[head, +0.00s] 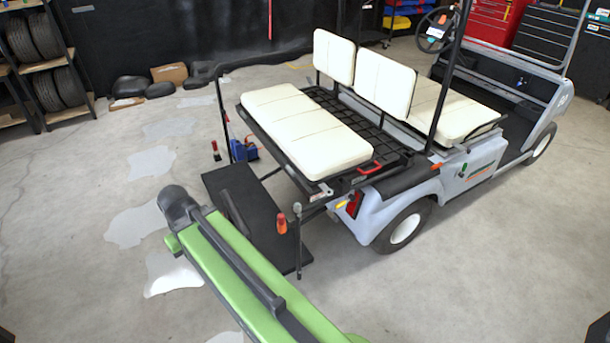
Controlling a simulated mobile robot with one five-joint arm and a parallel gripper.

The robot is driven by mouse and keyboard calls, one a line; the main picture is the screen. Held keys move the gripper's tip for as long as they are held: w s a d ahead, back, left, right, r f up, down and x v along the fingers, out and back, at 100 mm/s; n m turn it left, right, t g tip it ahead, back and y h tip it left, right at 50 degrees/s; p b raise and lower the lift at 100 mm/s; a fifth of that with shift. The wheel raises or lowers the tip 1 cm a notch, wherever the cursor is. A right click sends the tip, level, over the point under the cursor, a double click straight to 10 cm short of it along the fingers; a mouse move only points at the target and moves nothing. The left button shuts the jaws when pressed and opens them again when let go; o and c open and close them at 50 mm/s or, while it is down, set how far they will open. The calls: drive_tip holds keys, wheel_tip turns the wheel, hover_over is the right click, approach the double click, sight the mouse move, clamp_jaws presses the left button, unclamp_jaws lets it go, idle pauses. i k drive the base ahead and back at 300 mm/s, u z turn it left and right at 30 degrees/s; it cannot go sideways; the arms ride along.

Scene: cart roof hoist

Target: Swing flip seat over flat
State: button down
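The flip seat (305,128) is a long cream cushion at the rear of a grey golf cart (480,165). It lies cushion side up over the black slatted rear deck (372,130), and looks about level. A red handle (370,168) sits at its near right corner. Two cream backrests (384,84) stand upright in front of it. My green arm reaches up from the bottom edge to a dark rounded joint at left. I see no gripper fingers, so I cannot tell what the gripper holds. The seat's underside and hinges are hidden.
A black footboard (240,205) hangs low behind the cart, between dark posts with orange-red knobs (281,222). A blue box (243,149) is beside it. Tyre shelves (45,60) stand at far left, red tool cabinets (495,20) at back right. The concrete floor at left is mostly clear.

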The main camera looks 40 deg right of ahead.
sight(320, 147)
drive_tip(key=z, duration=5)
drive_tip(key=i, duration=0.1)
drive_tip(key=u, duration=2.35)
drive_tip(key=i, duration=0.6)
drive_tip(key=u, duration=2)
drive_tip(key=k, duration=0.4)
drive_tip(key=u, duration=0.4)
